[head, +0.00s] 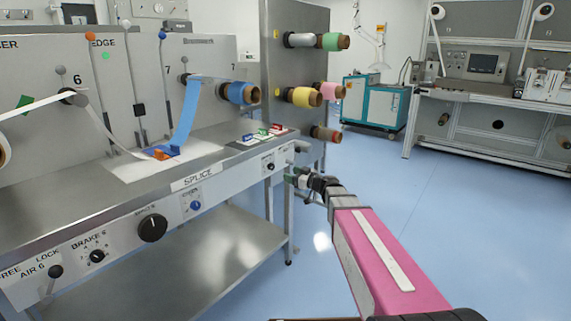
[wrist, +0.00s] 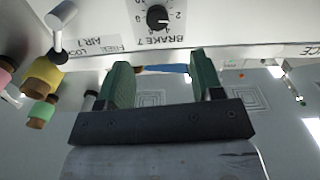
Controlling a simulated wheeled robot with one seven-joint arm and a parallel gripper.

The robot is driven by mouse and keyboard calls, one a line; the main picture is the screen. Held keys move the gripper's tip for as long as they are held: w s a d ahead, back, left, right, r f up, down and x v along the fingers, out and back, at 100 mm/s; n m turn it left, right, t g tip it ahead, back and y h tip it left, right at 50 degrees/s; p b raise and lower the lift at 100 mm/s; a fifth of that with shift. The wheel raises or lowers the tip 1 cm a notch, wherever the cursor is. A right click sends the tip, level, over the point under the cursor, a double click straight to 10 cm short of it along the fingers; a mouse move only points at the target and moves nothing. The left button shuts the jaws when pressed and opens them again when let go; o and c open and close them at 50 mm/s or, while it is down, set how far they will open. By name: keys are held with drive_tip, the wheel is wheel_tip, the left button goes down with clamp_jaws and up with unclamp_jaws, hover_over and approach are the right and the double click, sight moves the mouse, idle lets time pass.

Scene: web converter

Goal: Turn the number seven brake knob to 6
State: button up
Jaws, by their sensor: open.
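The number seven brake knob (wrist: 158,17) is a small black round knob on the white front panel. The wrist view shows it upside down, beside the label BRAKE 7 and its number scale. A pale pointer mark shows on it, but I cannot tell its exact setting. In the head view a small black knob (head: 269,167) sits near the right end of the panel. My gripper (wrist: 162,75) is open and empty, its two green fingers apart. They point toward the knob and do not visibly touch it. In the head view my gripper (head: 292,178) is small beside the panel's right end.
The brake 6 knob (head: 97,256) and a large black knob (head: 152,227) are further left on the panel. An air 7 lever (wrist: 62,15) stands beside the knob. Colored rolls (head: 302,97) hang behind.

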sight(273, 167)
drive_tip(key=x, duration=1)
drive_tip(key=shift+w+a+r, duration=0.1)
drive_tip(key=shift+w+a, duration=0.1)
drive_tip(key=shift+w, duration=0.2)
drive_tip(key=c, duration=0.9)
